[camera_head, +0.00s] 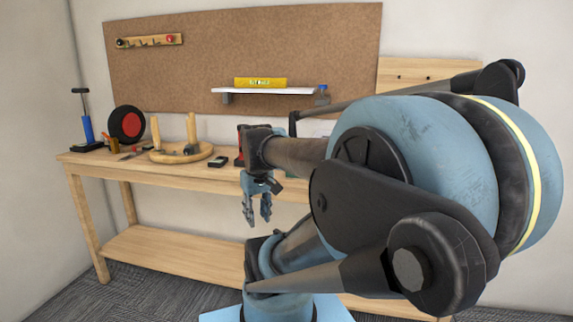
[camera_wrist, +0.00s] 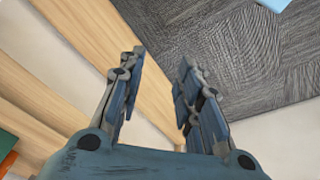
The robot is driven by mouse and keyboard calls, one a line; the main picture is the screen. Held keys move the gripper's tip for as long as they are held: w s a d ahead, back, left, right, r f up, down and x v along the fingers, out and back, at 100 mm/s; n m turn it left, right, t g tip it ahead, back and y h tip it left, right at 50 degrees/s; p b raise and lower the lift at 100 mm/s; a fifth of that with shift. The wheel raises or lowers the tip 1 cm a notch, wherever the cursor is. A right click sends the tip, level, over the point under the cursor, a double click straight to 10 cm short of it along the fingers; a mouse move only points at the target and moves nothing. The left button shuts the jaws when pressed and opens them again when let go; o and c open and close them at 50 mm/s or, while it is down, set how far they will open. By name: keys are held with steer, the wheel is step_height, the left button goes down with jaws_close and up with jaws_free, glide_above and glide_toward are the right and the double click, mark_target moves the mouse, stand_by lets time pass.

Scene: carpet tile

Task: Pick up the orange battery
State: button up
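A small orange-brown cylinder (camera_head: 114,145) stands on the workbench (camera_head: 150,171) at its left part, in front of a black wheel; it may be the orange battery, but it is too small to be sure. My gripper (camera_head: 257,216) points down in front of the bench's front edge, well to the right of that cylinder. In the wrist view my gripper (camera_wrist: 161,58) has its two fingers apart with nothing between them. An orange patch (camera_wrist: 8,162) shows at the lower left of the wrist view; I cannot tell what it is.
A black wheel with a red hub (camera_head: 127,124), a blue pump (camera_head: 87,130) and a round wooden stand with pegs (camera_head: 181,154) are on the bench. Carpet floor (camera_wrist: 260,60) lies below.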

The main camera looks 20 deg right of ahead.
steer(key=w+d+r+n+g, duration=0.1)
steer(key=w+d+r+n, duration=0.25)
steer(key=w+r, duration=0.45)
steer(key=w+d+r+n, duration=0.2)
steer(key=w+d+r, duration=0.3)
steer(key=w+r, duration=0.3)
steer(key=w+d+r+n+g, duration=0.1)
steer(key=w+d+r+n, duration=0.6)
steer(key=w+d, duration=0.5)
steer(key=shift+m, duration=0.75)
steer(key=f, duration=1.5)
steer(key=shift+s+a+f, duration=0.1)
steer(key=shift+s+f, duration=0.2)
steer(key=shift+f, duration=0.05)
jaws_close()
